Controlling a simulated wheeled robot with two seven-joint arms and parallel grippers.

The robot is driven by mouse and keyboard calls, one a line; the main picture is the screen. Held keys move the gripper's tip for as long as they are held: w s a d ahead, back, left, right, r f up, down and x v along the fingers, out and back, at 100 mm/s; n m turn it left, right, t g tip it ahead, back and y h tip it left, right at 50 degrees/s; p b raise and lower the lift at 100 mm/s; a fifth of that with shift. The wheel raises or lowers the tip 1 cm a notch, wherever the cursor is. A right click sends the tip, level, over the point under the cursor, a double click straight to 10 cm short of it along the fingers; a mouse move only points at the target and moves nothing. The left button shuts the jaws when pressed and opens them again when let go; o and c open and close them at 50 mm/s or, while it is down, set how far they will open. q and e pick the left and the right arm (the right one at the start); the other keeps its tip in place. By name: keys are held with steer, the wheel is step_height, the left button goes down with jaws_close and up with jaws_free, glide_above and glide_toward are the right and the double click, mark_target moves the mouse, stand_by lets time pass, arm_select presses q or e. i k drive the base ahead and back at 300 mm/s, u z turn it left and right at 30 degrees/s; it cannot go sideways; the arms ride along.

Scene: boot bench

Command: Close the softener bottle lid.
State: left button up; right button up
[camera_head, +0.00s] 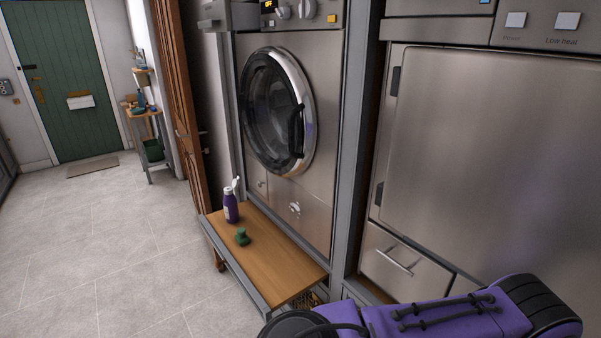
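The softener bottle (231,207) is purple with a white top and stands upright near the far left end of the wooden bench (270,262). Its white lid (236,185) sticks up above the bottle's neck and looks open, though it is small in the picture. A purple arm link of mine crosses the bottom right, in front of the bench's near end. Neither of my grippers shows, and nothing touches the bottle.
A small dark green object (242,237) lies on the bench near the bottle. The washing machine (290,130) stands behind the bench, with its round door shut. A steel dryer (480,160) stands to the right. Tiled floor (110,245) to the left is clear.

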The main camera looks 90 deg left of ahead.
mark_target(235, 183)
steer(key=u, duration=2.85)
